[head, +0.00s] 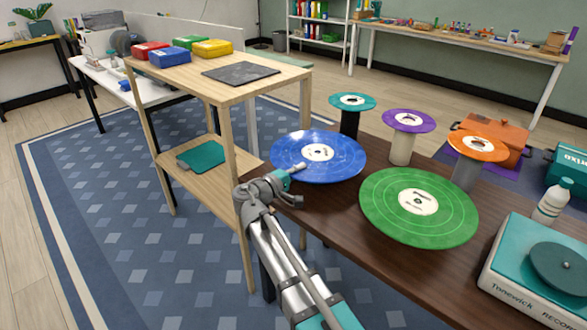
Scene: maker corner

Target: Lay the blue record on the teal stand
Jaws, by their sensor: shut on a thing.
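The blue record (340,166), with a white label, is held level at the left end of the dark table. My gripper (297,170) is shut on its near left rim. What lies beneath the record is hidden, so I cannot tell whether it touches anything. The teal stand (366,101) is behind it and slightly right, with a teal disc-shaped top, pale centre and black column (350,123). The blue record is apart from the teal top, and the record's far edge overlaps the view near the column's foot.
The purple-topped stand (425,121) and orange-topped stand (487,153) are to the right. A large green record (445,229) is close on the right; its support is hidden. A turntable (515,280) and white bottle (551,205) are farther right. A wooden shelf (232,95) stands left.

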